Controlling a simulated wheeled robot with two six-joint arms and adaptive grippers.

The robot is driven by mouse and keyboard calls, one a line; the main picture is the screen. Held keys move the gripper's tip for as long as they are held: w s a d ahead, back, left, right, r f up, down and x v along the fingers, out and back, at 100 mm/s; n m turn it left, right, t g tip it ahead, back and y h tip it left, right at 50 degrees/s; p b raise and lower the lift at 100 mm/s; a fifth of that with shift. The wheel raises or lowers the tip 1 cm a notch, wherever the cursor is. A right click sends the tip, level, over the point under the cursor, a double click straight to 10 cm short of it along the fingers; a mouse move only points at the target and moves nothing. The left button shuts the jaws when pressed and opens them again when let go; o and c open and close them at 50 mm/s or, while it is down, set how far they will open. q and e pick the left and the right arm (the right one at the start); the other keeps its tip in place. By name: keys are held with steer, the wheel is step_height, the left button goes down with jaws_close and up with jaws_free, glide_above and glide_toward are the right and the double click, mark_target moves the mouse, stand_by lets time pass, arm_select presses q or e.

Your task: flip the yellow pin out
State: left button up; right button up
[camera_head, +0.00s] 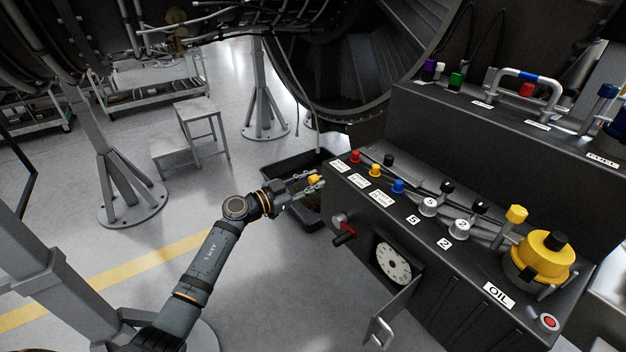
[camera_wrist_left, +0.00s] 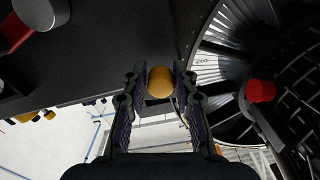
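The yellow pin (camera_head: 314,179) shows as a small yellow-orange knob at the near left corner of the black console. In the left wrist view the yellow pin (camera_wrist_left: 160,80) is a round head centred between the fingertips. My left gripper (camera_head: 316,179) reaches in from the left with one finger on each side of the pin. The pin's shaft is mostly hidden behind the head. My right gripper is not in view.
The console (camera_head: 450,275) carries a red knob (camera_head: 355,156), a yellow knob (camera_head: 375,170), a blue knob (camera_head: 398,186) and a yellow oil cap (camera_head: 541,257). A red-handled lever (camera_head: 344,232) sticks out of its front, near an open panel door (camera_head: 398,312). Open floor lies left of the console.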

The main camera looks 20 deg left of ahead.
arm_select(q)
steer(key=o, duration=0.3)
steer(key=shift+s+a+r, duration=0.1)
steer(key=shift+s, duration=0.05)
steer(key=v, duration=1.1)
steer(key=shift+s+a, duration=0.3)
